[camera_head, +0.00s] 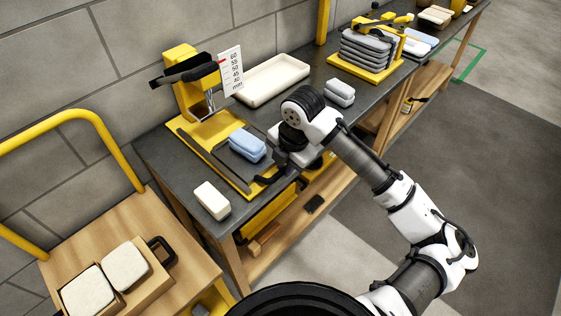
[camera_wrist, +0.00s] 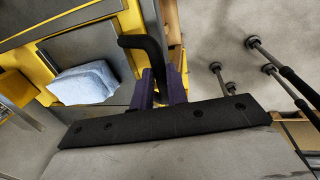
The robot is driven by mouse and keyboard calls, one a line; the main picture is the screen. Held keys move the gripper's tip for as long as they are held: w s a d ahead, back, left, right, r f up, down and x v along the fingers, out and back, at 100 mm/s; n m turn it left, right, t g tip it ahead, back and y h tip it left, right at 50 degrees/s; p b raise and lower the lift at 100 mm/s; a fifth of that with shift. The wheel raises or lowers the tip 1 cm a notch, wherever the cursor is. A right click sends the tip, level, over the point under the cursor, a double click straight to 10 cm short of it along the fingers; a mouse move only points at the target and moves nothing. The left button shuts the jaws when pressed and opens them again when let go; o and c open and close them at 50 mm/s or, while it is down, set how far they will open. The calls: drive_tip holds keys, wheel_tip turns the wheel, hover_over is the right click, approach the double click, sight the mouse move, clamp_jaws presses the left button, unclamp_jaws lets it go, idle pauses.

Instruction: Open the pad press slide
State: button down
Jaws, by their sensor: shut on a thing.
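The yellow pad press (camera_head: 188,88) stands on the workbench against the wall, with a black lever and a white mm scale card (camera_head: 231,70). Its yellow-framed base (camera_head: 185,130) runs toward the bench's front edge. The grey slide plate (camera_head: 232,172) lies in this base and also shows in the wrist view (camera_wrist: 122,62). The fingers partly hide the handle.
A cream block (camera_head: 211,200) sits at the bench's near left corner. A cream tray (camera_head: 265,79) and grey pads (camera_head: 340,92) lie behind my gripper. A wooden cart (camera_head: 150,287) with boxed pads stands at left. A yellow rack of grey pads (camera_head: 366,52) is farther right.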

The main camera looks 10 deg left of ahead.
idle(0.3)
drive_tip(key=c, duration=1.4)
unclamp_jaws()
drive_tip(key=shift+r, duration=0.1)
drive_tip(key=r, duration=0.4)
drive_tip(key=s+d+r+b, duration=0.1)
drive_tip(key=r, duration=0.4)
drive_tip(key=d+r, duration=0.1)
drive_tip(key=r, duration=0.3)
drive_tip(key=shift+s+d+r, duration=0.15)
drive_tip(key=shift+s+r, duration=0.05)
